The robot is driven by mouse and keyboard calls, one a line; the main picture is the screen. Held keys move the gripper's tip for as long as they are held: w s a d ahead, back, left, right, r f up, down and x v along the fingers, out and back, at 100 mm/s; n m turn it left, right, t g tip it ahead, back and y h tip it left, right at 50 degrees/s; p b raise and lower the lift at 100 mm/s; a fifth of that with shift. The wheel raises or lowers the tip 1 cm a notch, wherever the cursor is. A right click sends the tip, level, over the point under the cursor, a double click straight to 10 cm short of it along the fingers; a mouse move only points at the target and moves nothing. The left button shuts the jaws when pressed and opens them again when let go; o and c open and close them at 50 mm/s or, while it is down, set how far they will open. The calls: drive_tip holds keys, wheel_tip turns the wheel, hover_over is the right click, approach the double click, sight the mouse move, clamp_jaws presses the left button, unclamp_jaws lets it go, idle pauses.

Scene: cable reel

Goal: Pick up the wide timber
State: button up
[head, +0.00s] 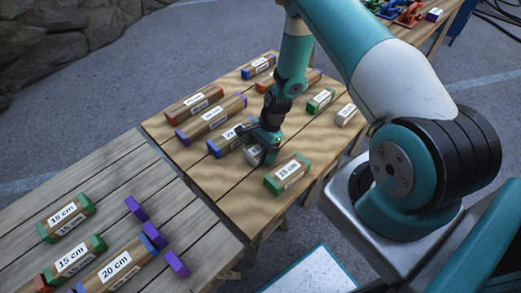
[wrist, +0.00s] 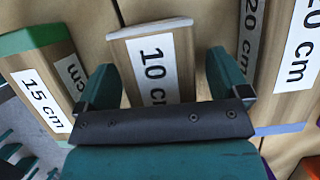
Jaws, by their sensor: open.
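My gripper (head: 264,138) is open over the pale-ended timber (head: 254,155) labelled 10 cm on the nearer plywood table. In the wrist view, my gripper's fingers (wrist: 163,78) stand on either side of this 10 cm timber (wrist: 180,42), with gaps showing and its near part hidden behind the gripper. A green-ended 15 cm timber (wrist: 28,75) lies to the left in the wrist view; in the head view the same timber (head: 288,174) is in front right of the gripper. No label names a wide timber, and I cannot tell which one it is by width.
A blue-ended timber (head: 226,143) lies close to the gripper's left. Red-ended (head: 194,102) and purple-ended (head: 212,118) timbers lie farther back. A grey plank table (head: 120,172) at the lower left holds several labelled timbers and loose purple blocks. Bare plywood shows at the front.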

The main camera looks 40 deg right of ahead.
drive_tip(key=c, duration=1)
drive_tip(key=shift+r, duration=0.1)
drive_tip(key=shift+c, duration=0.2)
